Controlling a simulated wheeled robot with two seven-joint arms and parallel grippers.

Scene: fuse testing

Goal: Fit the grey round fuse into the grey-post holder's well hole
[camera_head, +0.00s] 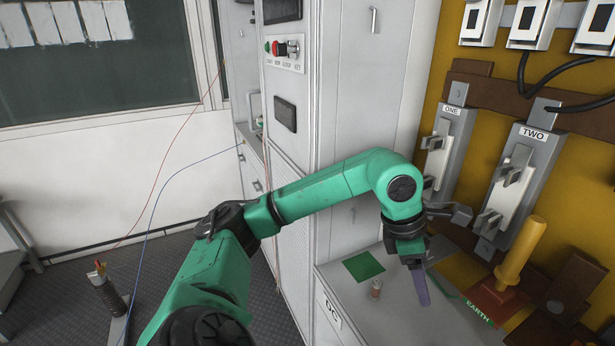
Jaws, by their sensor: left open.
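My left gripper (411,261) is open and points down over the light grey bench top at the right. A slim, dusky purple-grey tube (421,288) shows directly below it, slightly tilted; I cannot tell whether it lies between the fingers. A small short cylinder (376,288) with a pinkish body stands upright on the bench, left of the gripper and apart from it. I cannot tell for sure which piece is the grey round fuse. I cannot make out the grey-post holder or its well hole. My right gripper is not in view.
A green square (363,266) lies on the bench. Wall units marked ONE (449,140) and TWO (524,175) are on the yellow board. A yellow handle (521,250) rises at the right, by the EARTH label. A tall grey cabinet (350,90) stands behind my arm.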

